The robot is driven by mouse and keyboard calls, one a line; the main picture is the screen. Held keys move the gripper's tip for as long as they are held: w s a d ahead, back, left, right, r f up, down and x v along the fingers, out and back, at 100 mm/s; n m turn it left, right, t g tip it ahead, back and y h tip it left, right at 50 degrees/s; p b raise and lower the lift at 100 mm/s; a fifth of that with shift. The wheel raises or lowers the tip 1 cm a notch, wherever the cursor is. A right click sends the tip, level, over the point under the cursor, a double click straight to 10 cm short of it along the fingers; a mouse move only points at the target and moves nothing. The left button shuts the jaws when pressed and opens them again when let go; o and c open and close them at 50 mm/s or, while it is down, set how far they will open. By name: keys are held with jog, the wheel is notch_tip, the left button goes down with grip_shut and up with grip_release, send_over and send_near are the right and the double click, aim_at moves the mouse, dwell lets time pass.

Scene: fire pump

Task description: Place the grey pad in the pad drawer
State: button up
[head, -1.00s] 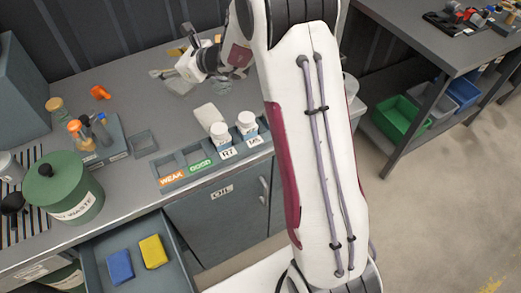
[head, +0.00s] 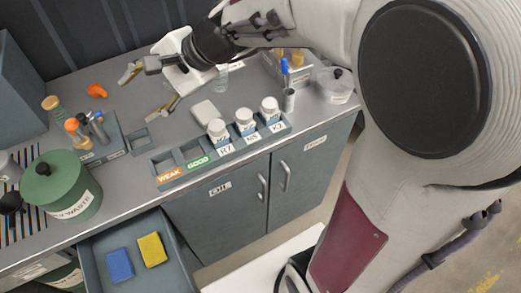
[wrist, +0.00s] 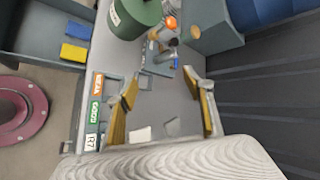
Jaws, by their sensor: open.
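The pale grey pad (head: 206,112) lies flat on the bench top, behind the row of white bottles. It also shows in the wrist view (wrist: 140,134), low between my fingers. My gripper (head: 148,92) is open and empty above the bench, left of and behind the pad. Its two fingers stand wide apart in the wrist view (wrist: 160,80). The pad drawer (head: 90,262) is pulled out below the bench front at lower left. A blue pad (head: 120,265) and a yellow pad (head: 152,249) lie in it, with bare floor around them.
A rack labelled WEAK and GOOD (head: 171,175) holds several white bottles (head: 244,121) along the bench front. A green waste can (head: 62,186) stands at left, above the drawer side. A small empty tray (head: 140,139) and an orange object (head: 97,90) lie on the bench.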

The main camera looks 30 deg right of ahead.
jog(key=s+d+f+n+h, duration=0.1)
jog(key=s+d+n+h, duration=0.3)
jog(key=s, duration=0.7)
jog(key=s+d+f+n+h, duration=0.1)
jog(key=s+d+n+h, duration=0.3)
jog(key=s+d+n, duration=0.4)
jog(key=s+d, duration=0.2)
jog(key=s, duration=0.1)
jog(key=shift+s+g, duration=0.25)
jog(key=shift+g, duration=0.05)
jog(key=o, duration=0.4)
jog(key=shift+a, duration=0.1)
